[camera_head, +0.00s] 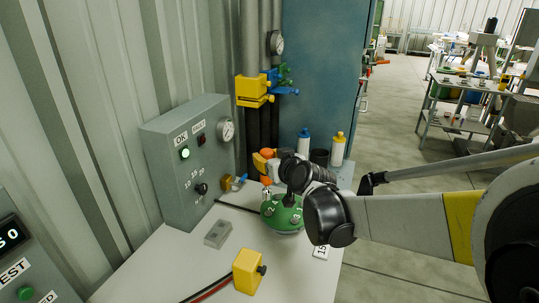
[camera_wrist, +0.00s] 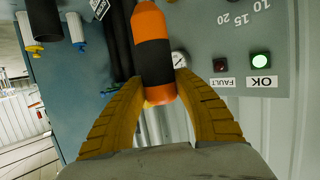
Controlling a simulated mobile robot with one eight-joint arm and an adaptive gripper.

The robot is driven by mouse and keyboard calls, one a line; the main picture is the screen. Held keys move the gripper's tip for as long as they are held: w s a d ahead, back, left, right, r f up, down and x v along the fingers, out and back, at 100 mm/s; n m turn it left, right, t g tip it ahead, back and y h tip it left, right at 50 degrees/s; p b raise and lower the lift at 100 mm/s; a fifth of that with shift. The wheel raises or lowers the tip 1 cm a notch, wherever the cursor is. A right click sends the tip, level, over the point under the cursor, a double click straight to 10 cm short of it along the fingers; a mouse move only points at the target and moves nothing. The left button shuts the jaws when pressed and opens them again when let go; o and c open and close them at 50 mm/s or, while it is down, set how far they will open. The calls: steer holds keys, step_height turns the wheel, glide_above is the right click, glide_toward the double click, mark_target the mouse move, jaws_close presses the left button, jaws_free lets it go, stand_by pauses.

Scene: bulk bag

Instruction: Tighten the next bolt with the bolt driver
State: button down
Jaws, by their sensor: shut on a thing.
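The bolt driver (camera_wrist: 153,50), orange with a black band, is held between the yellow fingers of my gripper (camera_wrist: 156,82). In the head view my gripper (camera_head: 262,164) is at the back of the bench, with the orange driver (camera_head: 266,181) roughly upright in it. The driver's lower end is close to the back left edge of a green round flange (camera_head: 283,222). The flange carries several bolts and white number marks, partly hidden by my wrist. I cannot tell whether the driver's tip touches a bolt.
A grey control box (camera_head: 187,165) with a lit green OK lamp and a gauge stands behind left. A yellow block (camera_head: 248,272) and a grey block (camera_head: 217,234) lie on the bench (camera_head: 165,265). Blue-capped (camera_head: 304,142) and yellow-capped (camera_head: 338,150) bottles stand behind my wrist.

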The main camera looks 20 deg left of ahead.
steer(key=shift+s+a+f, duration=0.1)
steer(key=shift+s+a, duration=0.1)
steer(key=shift+a, duration=0.05)
steer(key=shift+w+d+f+b, duration=0.45)
steer(key=shift+d+f+b, duration=0.05)
steer(key=shift+f, duration=0.1)
steer(key=shift+f+b, duration=1.65)
steer(key=shift+f, duration=0.6)
steer(key=shift+f+b, duration=0.6)
steer(key=shift+f, duration=0.2)
steer(key=shift+s+f, duration=0.1)
steer(key=shift+s, duration=0.05)
stand_by(0.9)
